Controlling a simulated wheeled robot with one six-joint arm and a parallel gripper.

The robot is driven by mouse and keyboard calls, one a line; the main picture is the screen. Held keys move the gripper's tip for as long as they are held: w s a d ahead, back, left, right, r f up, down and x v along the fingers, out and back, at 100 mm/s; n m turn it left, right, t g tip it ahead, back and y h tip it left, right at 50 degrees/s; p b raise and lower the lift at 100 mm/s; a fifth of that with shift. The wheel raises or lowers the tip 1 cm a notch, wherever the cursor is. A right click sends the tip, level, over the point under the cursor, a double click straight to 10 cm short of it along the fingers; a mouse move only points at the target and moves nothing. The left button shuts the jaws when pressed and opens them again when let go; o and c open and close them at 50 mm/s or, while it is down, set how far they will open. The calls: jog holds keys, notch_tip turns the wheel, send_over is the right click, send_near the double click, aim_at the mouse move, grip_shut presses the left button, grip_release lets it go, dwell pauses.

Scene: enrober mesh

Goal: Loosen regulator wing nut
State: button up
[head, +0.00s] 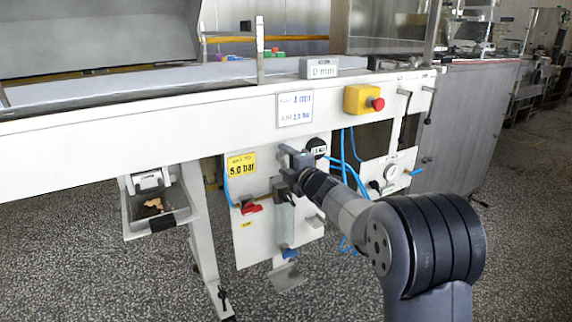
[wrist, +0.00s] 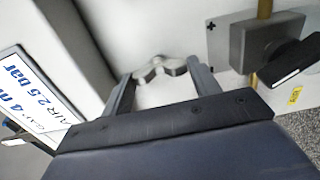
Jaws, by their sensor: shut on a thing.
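The wing nut (wrist: 150,74) is a pale metal piece with two rounded wings, in the upper middle of the wrist view. My gripper (wrist: 160,76) has one finger on each side of it and is shut on it. In the head view my gripper (head: 288,162) is at the white panel (head: 258,240) under the machine's long white beam. The wing nut cannot be made out there, behind the gripper.
A white sign (head: 295,108) with blue print hangs just above my gripper. A red valve handle (head: 250,208) and a yellow "5.0 bar" label (head: 241,164) are to its left. Blue hoses (head: 345,165) and a yellow box with red button (head: 363,99) are to the right.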

jog(key=o, duration=1)
jog(key=p+v, duration=0.2)
jog(key=v, duration=0.8)
jog(key=shift+s+d, duration=0.25)
jog(key=shift+s, duration=0.1)
jog(key=shift+w+a, duration=0.1)
jog(key=shift+w, duration=0.05)
jog(key=b+x, duration=0.2)
jog(key=x, duration=0.8)
jog(key=shift+w+a, duration=0.2)
jog(key=shift+w, duration=0.05)
